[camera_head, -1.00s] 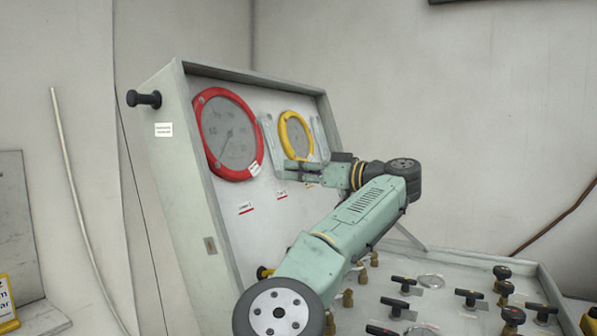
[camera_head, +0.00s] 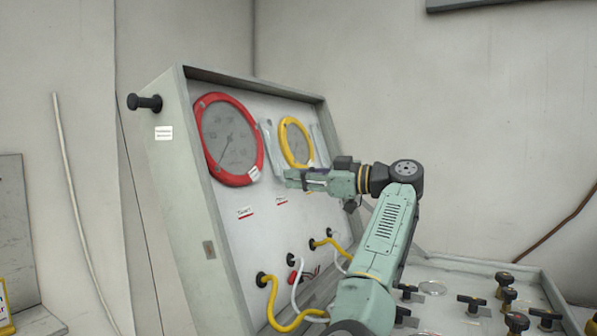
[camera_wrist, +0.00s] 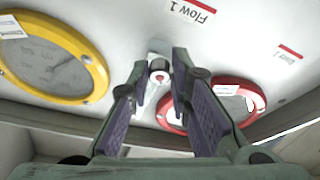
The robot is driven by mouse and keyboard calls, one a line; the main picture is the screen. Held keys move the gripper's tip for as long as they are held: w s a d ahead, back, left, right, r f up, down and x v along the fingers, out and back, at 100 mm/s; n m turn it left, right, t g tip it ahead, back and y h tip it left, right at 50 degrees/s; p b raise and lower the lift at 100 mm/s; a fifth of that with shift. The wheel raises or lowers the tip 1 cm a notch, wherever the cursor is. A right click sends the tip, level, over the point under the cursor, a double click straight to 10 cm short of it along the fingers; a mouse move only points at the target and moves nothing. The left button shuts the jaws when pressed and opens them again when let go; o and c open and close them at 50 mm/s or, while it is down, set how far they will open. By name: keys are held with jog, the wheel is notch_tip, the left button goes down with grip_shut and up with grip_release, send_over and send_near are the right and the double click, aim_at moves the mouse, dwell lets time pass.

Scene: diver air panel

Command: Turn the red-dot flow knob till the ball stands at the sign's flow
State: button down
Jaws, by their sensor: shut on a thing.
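My gripper (camera_head: 290,178) reaches the upright panel face below and between the two round gauges. In the wrist view my gripper (camera_wrist: 160,75) has its two fingers on either side of a small pale knob with a red dot (camera_wrist: 159,77), shut on it. In the head view the fingers hide the knob. A clear flow tube (camera_head: 270,145) stands between the gauges, just above my gripper; I cannot make out its ball. A "Flow 1" label (camera_wrist: 192,10) shows in the wrist view. A yellow-edged sign (camera_head: 4,308) is cut off at the left edge, its text unreadable.
A red-rimmed gauge (camera_head: 230,140) and a yellow-rimmed gauge (camera_head: 297,143) flank the tube. Yellow hoses (camera_head: 283,310) and white hoses leave the panel's lower part. Black-handled valves (camera_head: 475,300) stand on the lower deck at right.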

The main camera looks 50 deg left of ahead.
jog(key=shift+w+n+g+h+p, duration=0.1)
jog(key=shift+n+g+h+p, duration=0.2)
jog(key=shift+n, duration=0.75)
jog(key=shift+w+n+g+h+p, duration=0.1)
jog(key=shift+n+g+h+p, duration=0.2)
jog(key=shift+n, duration=0.75)
jog(key=shift+s+n, duration=0.1)
jog(key=shift+n, duration=0.2)
jog(key=c, duration=1.5)
grip_release()
jog(key=shift+o, duration=0.2)
jog(key=v, duration=0.7)
jog(key=shift+d, duration=0.25)
jog(key=shift+r, duration=0.1)
